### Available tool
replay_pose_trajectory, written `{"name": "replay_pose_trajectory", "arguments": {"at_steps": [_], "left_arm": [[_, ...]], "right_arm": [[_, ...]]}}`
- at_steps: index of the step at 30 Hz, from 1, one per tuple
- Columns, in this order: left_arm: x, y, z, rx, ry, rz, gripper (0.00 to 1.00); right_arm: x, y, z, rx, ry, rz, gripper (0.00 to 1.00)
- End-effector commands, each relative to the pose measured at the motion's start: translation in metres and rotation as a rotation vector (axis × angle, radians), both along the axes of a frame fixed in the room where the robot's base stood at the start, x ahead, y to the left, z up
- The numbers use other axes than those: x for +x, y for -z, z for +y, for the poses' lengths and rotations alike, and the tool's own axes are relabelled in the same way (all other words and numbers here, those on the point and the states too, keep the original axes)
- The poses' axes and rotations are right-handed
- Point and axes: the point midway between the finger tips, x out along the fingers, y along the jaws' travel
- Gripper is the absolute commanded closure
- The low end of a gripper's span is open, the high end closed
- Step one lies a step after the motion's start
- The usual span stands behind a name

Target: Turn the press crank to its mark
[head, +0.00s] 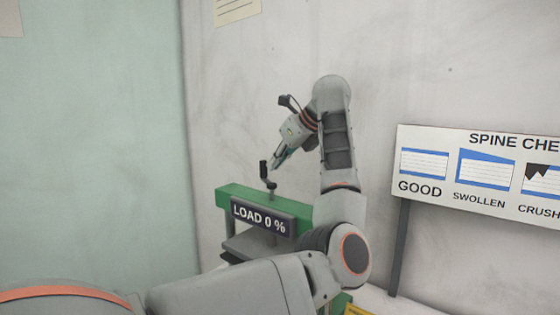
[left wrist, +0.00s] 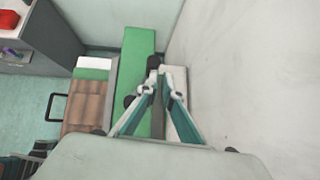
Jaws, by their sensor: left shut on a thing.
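The green press (head: 234,200) stands against the wall in the head view, with a dark sign reading "LOAD 0 %" (head: 259,217) on its front. The press crank (head: 264,174), with its upright black handle, rises from the top of the press. My left gripper (head: 275,163) reaches down to the handle from the upper right and is shut on it. In the left wrist view, the fingers of my left gripper (left wrist: 158,85) close in at the crank's black handle (left wrist: 153,63), above the green beam (left wrist: 139,45). I cannot make out the crank's mark. My right gripper is not in view.
A "SPINE CHECK"-type board (head: 430,188) on a dark post stands to the right. The wall is close behind the press. In the left wrist view, a brown ribbed block (left wrist: 88,106) lies left of the beam, and a grey cabinet (left wrist: 50,35) stands farther left.

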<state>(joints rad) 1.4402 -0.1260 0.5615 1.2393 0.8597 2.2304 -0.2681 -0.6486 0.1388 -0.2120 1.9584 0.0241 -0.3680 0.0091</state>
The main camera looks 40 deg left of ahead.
Motion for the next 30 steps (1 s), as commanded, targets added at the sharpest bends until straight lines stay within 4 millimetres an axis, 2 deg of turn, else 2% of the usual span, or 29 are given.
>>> {"name": "replay_pose_trajectory", "arguments": {"at_steps": [1, 30], "left_arm": [[-0.0061, -0.0049, 0.0103, 0.017, -0.011, 0.009, 1.0], [-0.0111, -0.0032, 0.012, 0.013, -0.009, 0.007, 1.0]], "right_arm": [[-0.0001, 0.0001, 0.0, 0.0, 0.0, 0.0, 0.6], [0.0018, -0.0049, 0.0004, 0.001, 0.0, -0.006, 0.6]]}}
